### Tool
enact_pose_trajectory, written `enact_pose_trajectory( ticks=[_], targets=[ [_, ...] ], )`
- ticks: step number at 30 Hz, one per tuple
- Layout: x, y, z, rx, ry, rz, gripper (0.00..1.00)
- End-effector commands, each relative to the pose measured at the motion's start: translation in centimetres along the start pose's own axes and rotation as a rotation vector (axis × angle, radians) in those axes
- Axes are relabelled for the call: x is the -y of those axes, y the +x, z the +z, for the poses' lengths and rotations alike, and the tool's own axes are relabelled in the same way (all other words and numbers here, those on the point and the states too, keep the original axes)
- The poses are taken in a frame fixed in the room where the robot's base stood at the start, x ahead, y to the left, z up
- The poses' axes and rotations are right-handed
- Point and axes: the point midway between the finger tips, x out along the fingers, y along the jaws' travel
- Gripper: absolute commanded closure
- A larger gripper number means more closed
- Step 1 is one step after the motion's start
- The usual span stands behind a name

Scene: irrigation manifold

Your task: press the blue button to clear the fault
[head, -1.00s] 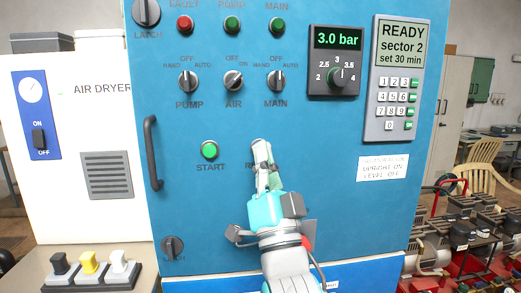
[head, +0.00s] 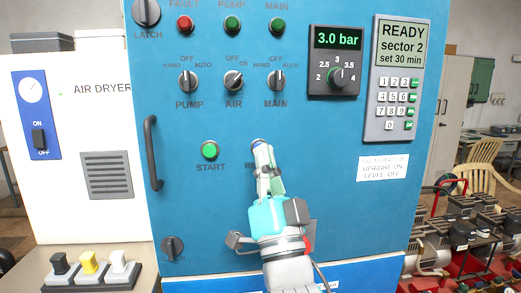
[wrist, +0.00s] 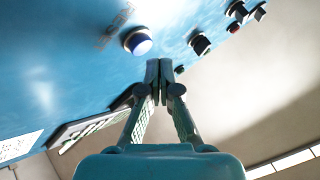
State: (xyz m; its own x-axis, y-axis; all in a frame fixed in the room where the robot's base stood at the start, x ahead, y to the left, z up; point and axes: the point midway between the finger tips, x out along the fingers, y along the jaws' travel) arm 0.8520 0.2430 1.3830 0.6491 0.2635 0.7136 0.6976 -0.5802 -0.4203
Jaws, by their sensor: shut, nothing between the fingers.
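The blue button (wrist: 137,40) sticks out from the blue panel in the wrist view, with a pale bright spot on its face. In the head view only a sliver of the blue button (head: 256,142) shows above my fingertips, and its label is mostly hidden. My gripper (head: 262,150) is shut and empty, pointing up at the panel in front of the button. In the wrist view my gripper's fingertips (wrist: 159,69) are just below and right of the button, with a small gap in the picture. I cannot tell the exact distance to the panel.
A green START button (head: 210,150) sits left of my gripper. Selector knobs (head: 276,81) line the panel above, and a pressure dial (head: 338,76) and keypad (head: 393,100) are at the upper right. A black handle (head: 153,153) stands out at the left.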

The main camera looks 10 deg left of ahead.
Motion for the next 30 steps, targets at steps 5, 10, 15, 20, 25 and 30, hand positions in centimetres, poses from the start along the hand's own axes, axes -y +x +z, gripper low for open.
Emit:
enact_pose_trajectory(
  ticks=[5,10,15,20,25,30],
  targets=[
    [0.5,-0.6,-0.4,0.0,0.0,0.0,1.0],
    [1.2,-1.7,-1.2,-0.001,0.0,0.0,1.0],
    [2.0,-2.7,-2.0,-0.001,0.0,-0.001,1.0],
    [2.4,-3.4,-2.4,0.0,0.0,0.0,1.0],
    [2.5,-3.5,-2.5,0.001,0.0,0.0,1.0],
    [2.5,-3.5,-2.5,0.0,0.0,0.0,1.0]
  ],
)
